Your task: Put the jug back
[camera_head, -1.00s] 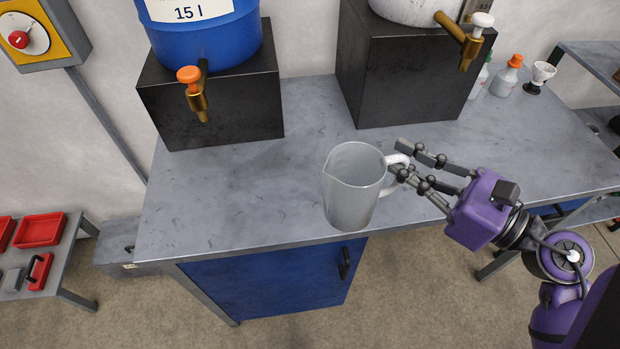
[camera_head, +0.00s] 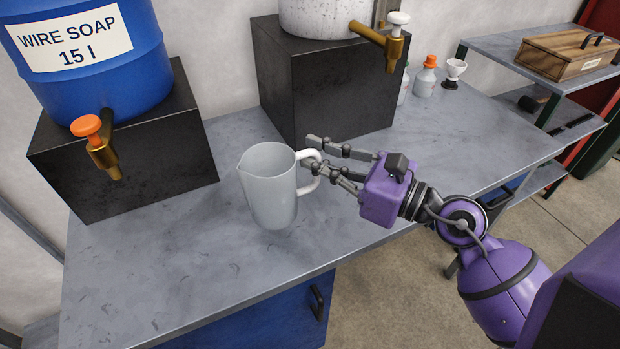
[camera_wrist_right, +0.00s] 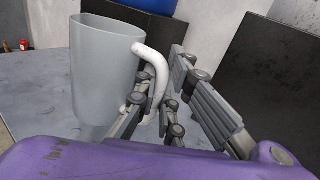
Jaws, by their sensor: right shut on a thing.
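The jug (camera_head: 270,190) is a translucent grey pitcher with a white handle. It is upright, over the front part of the grey bench (camera_head: 185,250); I cannot tell whether its base touches the top. My right gripper (camera_head: 312,156) reaches in from the right and is shut on the jug's handle. In the right wrist view the jug (camera_wrist_right: 100,75) stands left of the fingers (camera_wrist_right: 165,105), with the handle between them. My left gripper is not in view.
A blue soap barrel (camera_head: 95,60) with an orange-handled tap sits on a black block (camera_head: 170,160) at left. A white container (camera_head: 318,18) with a brass tap sits on another black block (camera_head: 325,85).

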